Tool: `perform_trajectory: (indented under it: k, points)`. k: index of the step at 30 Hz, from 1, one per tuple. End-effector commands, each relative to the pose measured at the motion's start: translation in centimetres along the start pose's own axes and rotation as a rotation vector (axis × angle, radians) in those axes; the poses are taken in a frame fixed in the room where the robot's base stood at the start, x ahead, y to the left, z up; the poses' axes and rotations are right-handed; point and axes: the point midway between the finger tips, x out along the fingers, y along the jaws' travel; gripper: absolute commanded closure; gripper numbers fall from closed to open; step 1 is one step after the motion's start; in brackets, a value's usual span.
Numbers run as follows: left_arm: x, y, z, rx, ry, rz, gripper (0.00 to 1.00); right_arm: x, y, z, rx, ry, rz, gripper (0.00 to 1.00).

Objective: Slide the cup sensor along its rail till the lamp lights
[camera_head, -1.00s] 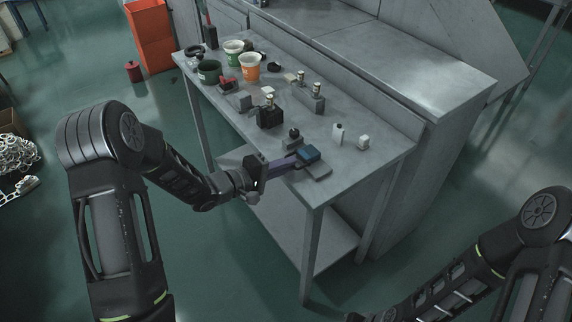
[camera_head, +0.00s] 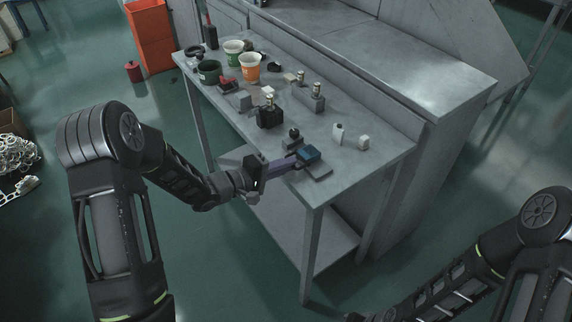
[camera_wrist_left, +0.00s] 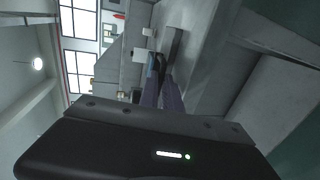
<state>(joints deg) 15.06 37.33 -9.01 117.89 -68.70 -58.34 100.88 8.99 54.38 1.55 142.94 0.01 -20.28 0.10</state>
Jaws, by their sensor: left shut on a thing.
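The cup sensor, seemingly the small blue block (camera_head: 309,153), sits on a flat grey rail (camera_head: 318,171) near the table's front right corner. My left gripper (camera_head: 297,161) reaches in from the left with its long purple-grey fingers shut on the blue block. In the left wrist view the fingers (camera_wrist_left: 161,88) run up to the block (camera_wrist_left: 154,64), which is largely hidden, beside the grey rail (camera_wrist_left: 174,48). A dark round knob or lamp (camera_head: 295,132) stands on a grey block just behind; I see no light on it. My right gripper is out of view.
A grey upright panel runs along the back.

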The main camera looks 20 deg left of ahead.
Motion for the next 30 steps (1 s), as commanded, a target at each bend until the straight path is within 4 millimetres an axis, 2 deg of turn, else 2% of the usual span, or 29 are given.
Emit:
perform_trajectory:
  k: [13, 14, 17, 25, 30]
  points:
    - [0.0, -0.1, -0.4, -0.002, 0.000, -0.003, 1.00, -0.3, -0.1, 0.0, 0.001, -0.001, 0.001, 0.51]
    - [0.0, -0.1, -0.4, -0.002, 0.000, -0.003, 0.90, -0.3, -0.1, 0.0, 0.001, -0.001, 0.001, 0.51]
    - [0.0, -0.1, -0.4, -0.001, 0.000, -0.003, 0.83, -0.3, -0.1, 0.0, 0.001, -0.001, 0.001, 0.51]
    - [-0.1, -0.1, -0.5, -0.001, 0.001, -0.001, 0.83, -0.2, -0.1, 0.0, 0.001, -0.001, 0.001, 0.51]
    - [-1.5, -0.1, -0.6, -0.002, 0.004, -0.001, 0.83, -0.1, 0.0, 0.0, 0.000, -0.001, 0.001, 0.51]
